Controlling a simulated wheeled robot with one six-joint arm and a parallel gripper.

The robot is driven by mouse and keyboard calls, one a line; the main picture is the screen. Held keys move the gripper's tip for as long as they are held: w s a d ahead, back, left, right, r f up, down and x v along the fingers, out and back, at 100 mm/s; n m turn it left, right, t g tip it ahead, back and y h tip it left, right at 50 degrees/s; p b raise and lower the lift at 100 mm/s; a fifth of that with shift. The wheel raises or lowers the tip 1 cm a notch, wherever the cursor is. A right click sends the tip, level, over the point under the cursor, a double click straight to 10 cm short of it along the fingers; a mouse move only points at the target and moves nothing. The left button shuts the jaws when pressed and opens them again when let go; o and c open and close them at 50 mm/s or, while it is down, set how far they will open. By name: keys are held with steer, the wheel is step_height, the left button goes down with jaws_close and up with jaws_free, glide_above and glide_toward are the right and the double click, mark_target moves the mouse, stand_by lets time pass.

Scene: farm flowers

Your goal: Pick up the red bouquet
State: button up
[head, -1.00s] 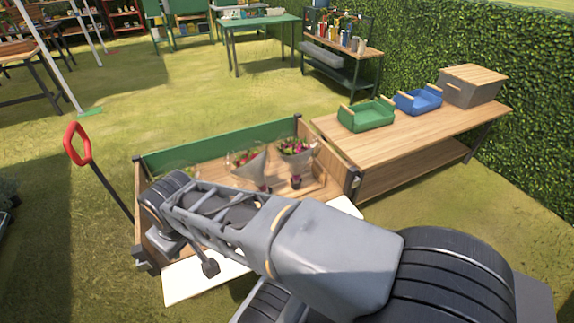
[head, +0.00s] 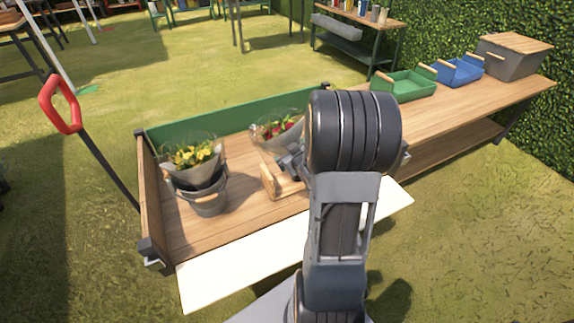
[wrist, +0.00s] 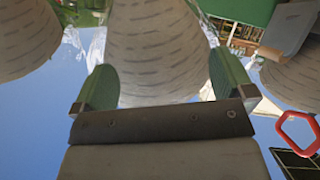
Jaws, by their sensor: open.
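The red bouquet (head: 280,130) stands in the wooden cart in the head view, its red flowers and pale wrapper partly hidden behind my arm. My gripper (wrist: 164,82) is open in the wrist view, its two green pads apart. A grey dashed wrapper cone (wrist: 155,45), likely the red bouquet's, lies between or just beyond the pads; I cannot tell whether they touch it. No flowers show clearly in the wrist view. In the head view my gripper is mostly hidden by my arm, beside the red bouquet.
A yellow bouquet (head: 190,158) stands in a dark bucket (head: 207,195) at the cart's left. Two other wrapper cones flank the middle one in the wrist view. The cart (head: 230,222) has a green back wall and a red handle (head: 62,105). A wooden table with a green crate (head: 403,86) stands right.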

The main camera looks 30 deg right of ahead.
steer(key=s+d+f+t+b, duration=0.35)
steer(key=f+b, duration=0.25)
steer(key=f, duration=0.5)
steer(key=shift+t+y, duration=0.5)
steer(key=shift+t, duration=0.25)
steer(key=shift+w+d+f+b, duration=0.1)
steer(key=shift+w+d+b, duration=0.25)
steer(key=shift+w, duration=1.9)
steer(key=shift+w+d+r+b, duration=0.15)
steer(key=shift+w+d, duration=0.25)
steer(key=shift+w, duration=1.8)
steer(key=shift+w+d+f+b, duration=0.15)
steer(key=shift+w+d+b, duration=0.25)
steer(key=shift+w, duration=1.85)
steer(key=c, duration=1.1)
steer(key=shift+c, duration=0.4)
